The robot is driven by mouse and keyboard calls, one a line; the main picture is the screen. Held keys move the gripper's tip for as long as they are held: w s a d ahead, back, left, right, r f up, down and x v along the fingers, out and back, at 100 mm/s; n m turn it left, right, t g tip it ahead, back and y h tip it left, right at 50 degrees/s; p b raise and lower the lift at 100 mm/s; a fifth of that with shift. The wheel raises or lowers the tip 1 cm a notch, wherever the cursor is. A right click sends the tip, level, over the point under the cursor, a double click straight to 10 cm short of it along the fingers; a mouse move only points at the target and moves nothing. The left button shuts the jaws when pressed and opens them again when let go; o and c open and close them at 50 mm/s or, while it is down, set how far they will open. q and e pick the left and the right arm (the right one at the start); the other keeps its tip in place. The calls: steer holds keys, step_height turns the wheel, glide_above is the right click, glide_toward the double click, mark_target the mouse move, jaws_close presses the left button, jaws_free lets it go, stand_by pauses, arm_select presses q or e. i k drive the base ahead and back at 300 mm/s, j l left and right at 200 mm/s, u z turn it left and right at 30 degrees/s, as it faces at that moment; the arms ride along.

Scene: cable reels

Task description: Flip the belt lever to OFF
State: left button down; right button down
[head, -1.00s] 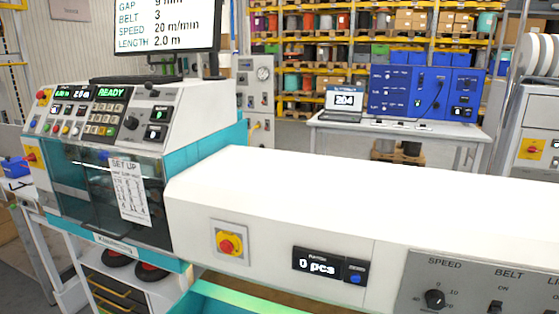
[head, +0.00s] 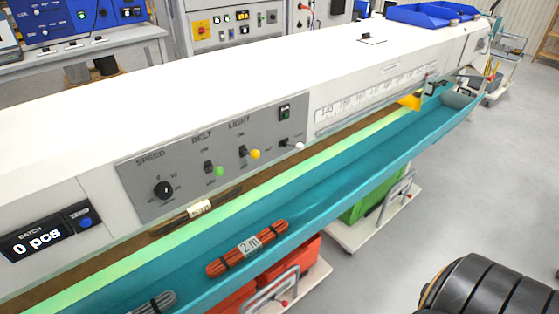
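The belt lever (head: 219,171) has a green knob and sits under the BELT label on the grey control panel (head: 135,181). Small markings show above and below its slot. The knob sticks out toward the lower right, and I cannot tell for sure which marking it is set to. Right of it, under LIGHT, is a similar lever with a yellow knob (head: 255,154). A white-knobbed lever (head: 299,146) is further right. A black SPEED dial (head: 163,190) is on the left. Neither of my grippers is in view.
Below the panel runs a teal trough (head: 340,185) with a tied orange cable bundle (head: 247,249) and a grey one (head: 153,304). A batch display (head: 30,242) reads 0 pcs. A black ribbed object (head: 490,285) stands at the lower right.

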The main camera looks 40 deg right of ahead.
mark_target(218, 171)
steer(key=z, duration=0.7)
